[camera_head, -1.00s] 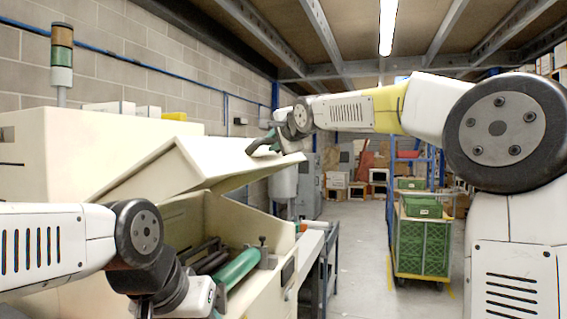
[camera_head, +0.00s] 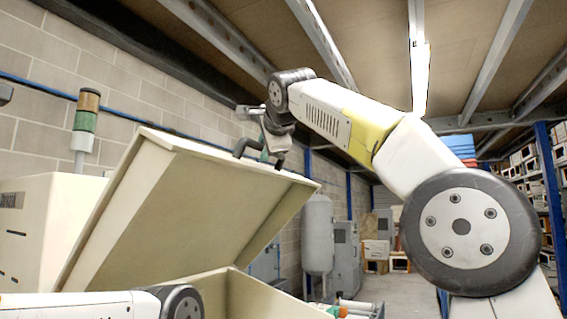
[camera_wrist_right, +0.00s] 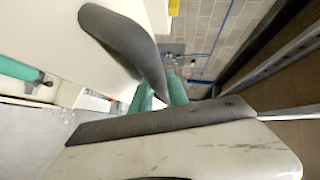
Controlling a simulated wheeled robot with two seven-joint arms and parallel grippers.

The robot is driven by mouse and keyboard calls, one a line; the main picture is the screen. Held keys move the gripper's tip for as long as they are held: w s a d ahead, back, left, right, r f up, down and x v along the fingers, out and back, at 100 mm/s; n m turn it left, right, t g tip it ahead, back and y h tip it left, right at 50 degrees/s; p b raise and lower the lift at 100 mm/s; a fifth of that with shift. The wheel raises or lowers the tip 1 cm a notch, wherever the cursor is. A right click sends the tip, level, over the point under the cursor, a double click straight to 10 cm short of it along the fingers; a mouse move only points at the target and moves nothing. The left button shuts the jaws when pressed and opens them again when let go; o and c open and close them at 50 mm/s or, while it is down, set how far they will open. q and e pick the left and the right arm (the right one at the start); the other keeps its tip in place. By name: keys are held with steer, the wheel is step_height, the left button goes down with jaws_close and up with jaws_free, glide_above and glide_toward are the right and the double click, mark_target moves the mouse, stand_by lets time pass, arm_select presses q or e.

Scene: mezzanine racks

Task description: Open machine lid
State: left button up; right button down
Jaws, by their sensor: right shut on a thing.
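The machine lid (camera_head: 190,200) is a cream, box-like cover in the head view. It is tilted steeply up, and its hollow underside shows. The cream machine body (camera_head: 270,297) is below it, mostly out of view.
A signal tower (camera_head: 85,125) stands behind the machine at left, near the block wall. A grey tank (camera_head: 317,235) and grey cabinets (camera_head: 345,255) stand beyond the lid. Ceiling beams are overhead. Racks (camera_head: 530,190) stand at right, with open aisle floor between.

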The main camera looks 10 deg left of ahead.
steer(key=shift+w+a+r, duration=0.15)
steer(key=shift+a+r, duration=0.25)
steer(key=shift+a, duration=0.05)
steer(key=c, duration=1.3)
jaws_free()
steer(key=v, duration=0.8)
steer(key=shift+w, duration=0.1)
